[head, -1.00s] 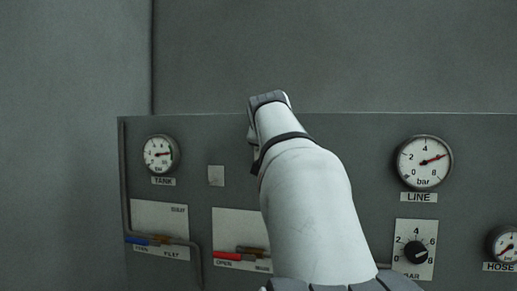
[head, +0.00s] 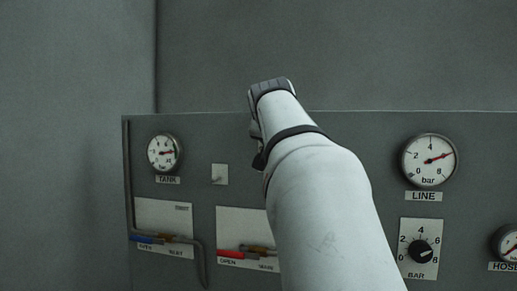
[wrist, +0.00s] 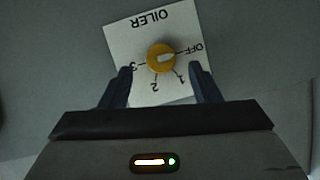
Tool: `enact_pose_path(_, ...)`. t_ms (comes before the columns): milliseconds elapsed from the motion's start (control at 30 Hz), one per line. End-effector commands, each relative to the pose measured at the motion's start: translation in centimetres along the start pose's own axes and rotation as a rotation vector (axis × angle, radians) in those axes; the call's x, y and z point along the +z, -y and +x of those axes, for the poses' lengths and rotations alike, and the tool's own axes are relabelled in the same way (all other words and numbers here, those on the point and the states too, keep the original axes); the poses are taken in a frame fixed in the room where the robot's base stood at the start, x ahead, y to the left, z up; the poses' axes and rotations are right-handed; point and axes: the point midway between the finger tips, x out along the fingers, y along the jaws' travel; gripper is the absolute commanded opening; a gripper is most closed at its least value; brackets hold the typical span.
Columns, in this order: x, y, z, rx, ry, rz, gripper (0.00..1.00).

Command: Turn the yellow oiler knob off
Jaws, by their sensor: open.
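The yellow oiler knob (wrist: 160,58) shows in the wrist view on a white plate (wrist: 136,38) marked OILER, OFF, 1, 2 and 3, seen upside down. The knob's pale pointer is turned to the right of the picture, roughly toward the OFF mark. My gripper (wrist: 160,70) is open, with one dark finger on either side of the knob in the picture. Gaps show between both fingers and the knob, and I see no contact.
The grey panel carries a TANK gauge (head: 163,153), a LINE gauge (head: 428,160), a BAR knob (head: 420,252) and part of a HOSE gauge (head: 507,244). A blue lever (head: 147,239) and a red lever (head: 231,254) sit low on the left. A small toggle (head: 218,179) is above.

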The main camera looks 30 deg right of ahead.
Motion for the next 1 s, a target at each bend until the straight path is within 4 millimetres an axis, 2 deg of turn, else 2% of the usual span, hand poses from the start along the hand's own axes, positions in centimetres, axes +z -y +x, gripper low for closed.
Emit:
enact_pose_path(100,0.0,0.0,-2.2,-0.002,-0.002,0.000,0.56)
enact_pose_path(300,0.1,0.0,-4.2,-0.001,0.000,0.000,0.56)
enact_pose_path(800,0.2,0.0,-4.4,-0.001,0.005,-0.002,0.56)
enact_pose_path(867,1.0,0.3,-4.2,-0.006,0.022,-0.013,0.56)
enact_pose_path(900,2.0,0.6,-4.0,-0.013,0.044,-0.027,0.56)
enact_pose_path(967,4.3,1.3,-3.6,-0.031,0.095,-0.062,0.56)
enact_pose_path(1000,6.4,1.9,-3.4,-0.046,0.139,-0.093,0.56)
